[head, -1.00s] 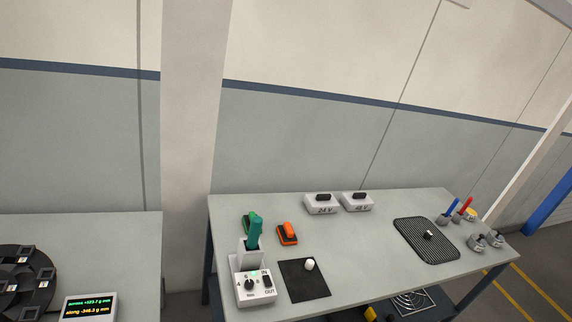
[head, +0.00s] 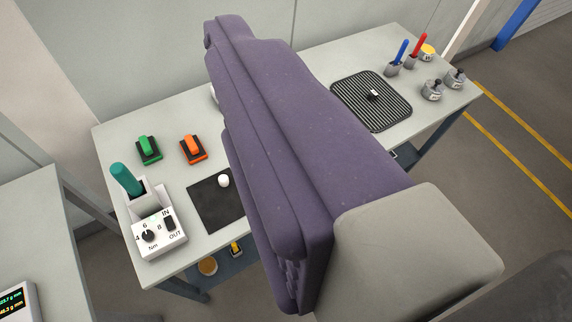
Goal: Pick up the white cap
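The white cap (head: 224,180) is a small white knob standing on a black square mat (head: 212,213) near the front of the grey table. A large purple and grey part of my arm crosses the middle of the head view. It covers the right part of the mat and the table behind it. The cap shows just left of it in the picture. My gripper's fingers cannot be made out in this view.
Left of the mat stands a white dial box (head: 160,240) with a teal-handled tool (head: 126,179). Behind are a green switch (head: 148,149) and an orange switch (head: 193,148). A black ribbed mat (head: 371,100) and blue and red tools lie right.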

